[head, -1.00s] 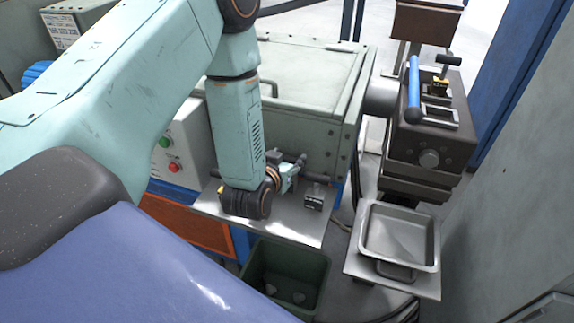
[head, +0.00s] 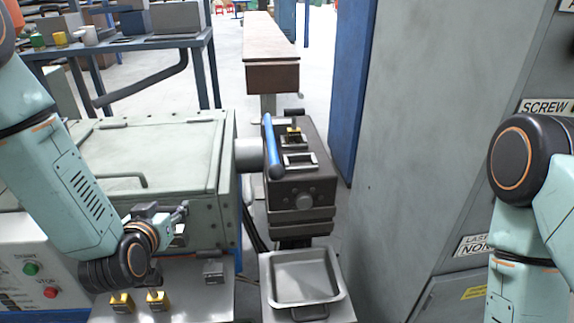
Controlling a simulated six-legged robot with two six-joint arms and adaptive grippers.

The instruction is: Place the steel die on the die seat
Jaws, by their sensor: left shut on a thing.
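My left gripper (head: 168,222) is shut, above the back of a steel shelf. A small grey block, apparently the steel die (head: 181,236), is between its fingers, mostly hidden by them. The dark press-like machine (head: 303,197) stands to the right of the gripper. On its top is a square metal frame with a dark opening (head: 299,160), which looks like the die seat; I see nothing in it. The held block is apart from it, to its lower left. My right gripper is out of view; only part of the right arm shows at the right edge.
The shelf (head: 205,300) bears two yellow-and-dark blocks (head: 156,300) and a grey block (head: 213,271). A blue-handled lever (head: 272,147) stands beside the frame. A metal tray (head: 305,277) is below the machine. A green-grey box (head: 155,160) is behind the gripper; a grey cabinet (head: 440,130) is right.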

